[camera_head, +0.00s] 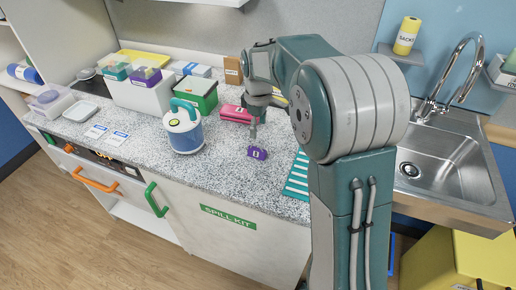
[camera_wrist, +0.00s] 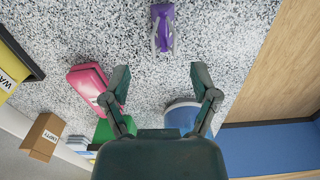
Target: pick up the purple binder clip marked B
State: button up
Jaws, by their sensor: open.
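The purple binder clip (camera_head: 257,153) lies on the speckled counter near its front edge, with a pale mark on it. In the wrist view it shows at the top centre (camera_wrist: 163,27), beyond the fingertips. My gripper (camera_wrist: 160,72) is open and empty, its two fingers apart with bare counter between them. In the head view my gripper (camera_head: 254,132) hangs just above and behind the clip. I cannot tell the exact height gap, and the mark cannot be read for certain.
A pink object (camera_head: 236,114) lies behind the clip, also on the left in the wrist view (camera_wrist: 88,84). A blue and white jug (camera_head: 184,134) stands to the left. A teal striped mat (camera_head: 297,180) lies to the right. A green bin (camera_head: 197,94) stands behind.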

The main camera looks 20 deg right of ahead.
aim_at(257, 140)
jog(key=f, duration=0.3)
jog(key=shift+a, duration=0.25)
notch_tip(257, 140, down, 5)
jog(key=shift+s+d, duration=0.1)
grip_shut()
